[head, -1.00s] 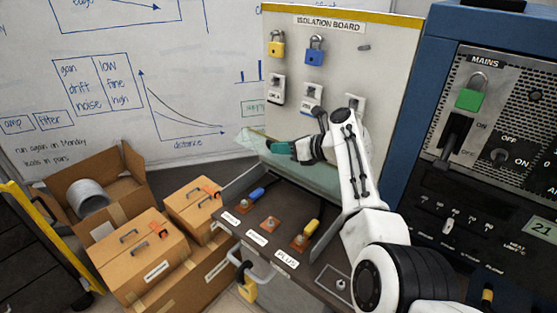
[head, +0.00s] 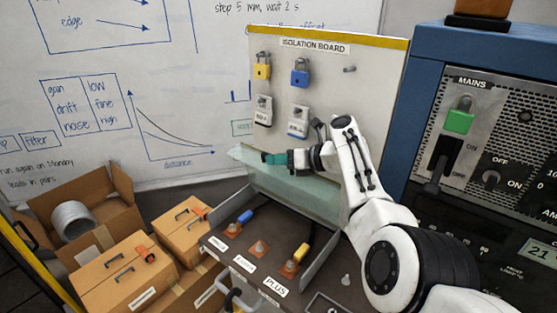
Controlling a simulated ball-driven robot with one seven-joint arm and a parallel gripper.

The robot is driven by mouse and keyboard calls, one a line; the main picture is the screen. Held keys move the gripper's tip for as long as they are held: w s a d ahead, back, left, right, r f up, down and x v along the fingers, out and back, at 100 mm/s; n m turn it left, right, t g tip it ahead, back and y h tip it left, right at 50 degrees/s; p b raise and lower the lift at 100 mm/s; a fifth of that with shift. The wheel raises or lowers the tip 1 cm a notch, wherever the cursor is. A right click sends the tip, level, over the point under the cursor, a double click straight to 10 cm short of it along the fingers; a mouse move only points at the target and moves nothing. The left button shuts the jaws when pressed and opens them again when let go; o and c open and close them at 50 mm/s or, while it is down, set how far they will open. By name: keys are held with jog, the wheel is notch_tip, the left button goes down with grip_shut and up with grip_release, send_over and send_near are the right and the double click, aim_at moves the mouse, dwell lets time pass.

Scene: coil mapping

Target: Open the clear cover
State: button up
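The clear cover (head: 292,196) is a pale green see-through panel. It stands raised at the back of the open-topped terminal box (head: 318,262), in front of the isolation board. My gripper (head: 274,158) has teal fingertips and lies at the cover's upper edge, pointing left. It seems to touch the cover, but I cannot tell whether its fingers are shut on the edge. Inside the box, a blue-capped terminal (head: 244,217) and a yellow-capped terminal (head: 301,253) show, with a bare terminal (head: 260,248) between them. My arm hides the cover's right end.
The isolation board (head: 368,75) behind carries a yellow padlock (head: 262,70) and a blue padlock (head: 300,77). Cardboard boxes (head: 120,270) crowd the floor at left.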

jog(key=shift+o, duration=0.5)
jog(key=shift+f, duration=0.1)
notch_tip(320, 180, up, 3)
jog(key=shift+a+p, duration=0.1)
jog(key=shift+p, duration=0.55)
jog(key=shift+s+r+p, duration=0.35)
jog(key=shift+r+p, duration=0.2)
jog(key=shift+r, duration=0.1)
jog(key=shift+s+d+r+p, duration=0.2)
jog(key=shift+s+r+p, duration=0.25)
jog(key=shift+r+p, duration=0.1)
jog(key=s+d+r+b, duration=0.1)
jog(key=s+d+r, duration=0.1)
jog(key=s+r, duration=0.5)
jog(key=shift+s+r, duration=0.3)
jog(key=shift+s, duration=2.3)
